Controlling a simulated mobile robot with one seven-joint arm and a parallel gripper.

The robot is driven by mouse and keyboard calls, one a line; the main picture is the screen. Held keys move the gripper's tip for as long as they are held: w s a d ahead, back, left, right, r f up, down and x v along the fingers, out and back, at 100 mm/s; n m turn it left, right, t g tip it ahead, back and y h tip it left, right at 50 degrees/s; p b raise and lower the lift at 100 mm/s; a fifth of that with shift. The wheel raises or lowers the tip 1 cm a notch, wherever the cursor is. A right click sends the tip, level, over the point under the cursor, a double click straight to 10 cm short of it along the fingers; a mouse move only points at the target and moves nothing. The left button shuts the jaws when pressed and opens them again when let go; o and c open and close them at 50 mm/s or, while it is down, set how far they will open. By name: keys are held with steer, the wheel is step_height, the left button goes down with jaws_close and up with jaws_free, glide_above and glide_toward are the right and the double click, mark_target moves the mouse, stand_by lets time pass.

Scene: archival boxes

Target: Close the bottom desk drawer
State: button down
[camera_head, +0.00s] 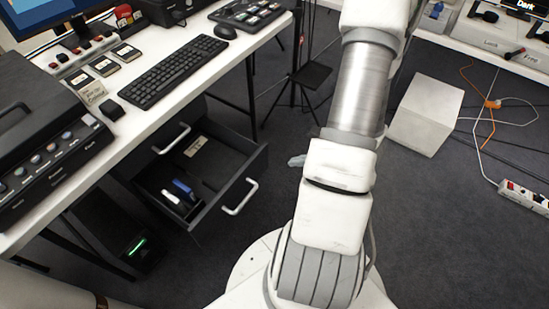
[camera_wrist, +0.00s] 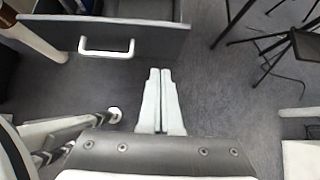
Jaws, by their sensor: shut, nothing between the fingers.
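The bottom desk drawer (camera_head: 222,160) is pulled out from under the white desk in the head view. Its dark front carries a white bar handle (camera_head: 240,197). A few small items lie inside it. Another white handle (camera_head: 172,138) shows on the closed front above it. In the wrist view the drawer front (camera_wrist: 160,36) and its handle (camera_wrist: 107,50) are at the upper left.
The white desk (camera_head: 190,55) holds a keyboard (camera_head: 172,72), mouse and printer. A device with a green light (camera_head: 137,246) stands on the floor beneath. A white box (camera_head: 425,113), cables and a power strip (camera_head: 524,197) lie to the right. A dark stand (camera_head: 310,75) is behind.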

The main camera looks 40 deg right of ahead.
mark_target(258, 158)
steer(key=shift+w+a+f+b, duration=0.6)
steer(key=shift+w+f, duration=0.5)
steer(key=shift+w, duration=0.6)
steer(key=shift+w+a+f+b, duration=0.6)
steer(key=shift+w+f, duration=0.5)
steer(key=shift+w, duration=0.65)
steer(key=shift+w+a+f+b, duration=0.6)
steer(key=shift+w+f, duration=0.5)
steer(key=shift+w, duration=0.6)
steer(key=shift+w+a, duration=0.1)
steer(key=shift+w, duration=0.05)
